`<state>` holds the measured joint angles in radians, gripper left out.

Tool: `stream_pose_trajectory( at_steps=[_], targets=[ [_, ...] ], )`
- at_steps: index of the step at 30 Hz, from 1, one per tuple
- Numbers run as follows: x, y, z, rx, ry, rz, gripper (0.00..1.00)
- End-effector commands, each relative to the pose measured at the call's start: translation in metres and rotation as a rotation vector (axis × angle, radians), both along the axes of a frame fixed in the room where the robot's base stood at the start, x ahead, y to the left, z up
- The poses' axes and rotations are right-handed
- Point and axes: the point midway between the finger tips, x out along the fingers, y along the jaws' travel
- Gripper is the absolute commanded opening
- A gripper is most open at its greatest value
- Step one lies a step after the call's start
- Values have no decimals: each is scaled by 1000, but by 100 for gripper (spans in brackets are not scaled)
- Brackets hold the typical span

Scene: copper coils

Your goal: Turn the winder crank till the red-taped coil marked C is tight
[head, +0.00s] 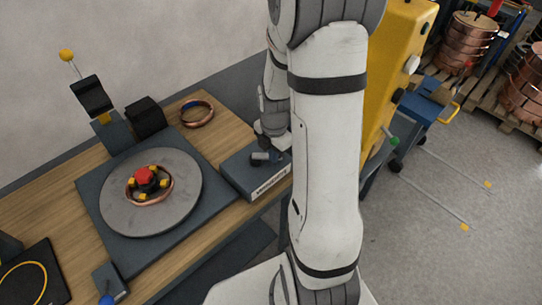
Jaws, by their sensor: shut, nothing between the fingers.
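A copper coil (134,198) lies around the red-topped hub (146,175) with yellow jaws, on the grey round plate (185,208) of a bench device. I see no letter C or red tape on that coil. A grey box (232,176) with a white label, too small to read, stands right of the plate. My gripper (264,157) is small and dark, low over this box, shut and empty. A dark part with a bluish end shows beside it; I cannot tell whether it is the crank or whether they touch. My arm hides the box's right side.
Another taped coil (197,102) lies behind the plate, near a dark upright stand (92,96). A blue knob (107,300) is at the front. A yellow machine (398,50) and blue cart (428,105) stand right.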

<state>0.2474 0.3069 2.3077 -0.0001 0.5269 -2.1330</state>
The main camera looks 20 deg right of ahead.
Motion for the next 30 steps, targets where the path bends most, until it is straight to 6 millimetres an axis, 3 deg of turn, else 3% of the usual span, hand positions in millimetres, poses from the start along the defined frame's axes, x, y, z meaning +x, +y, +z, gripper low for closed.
stream_pose_trajectory(
  at_steps=[7,20,30],
  targets=[
    [10,-17,0,-1,0,-2,0],
    [13,-20,0,0,0,-1,0],
    [36,-35,0,-2,-4,-2,0]
  ],
)
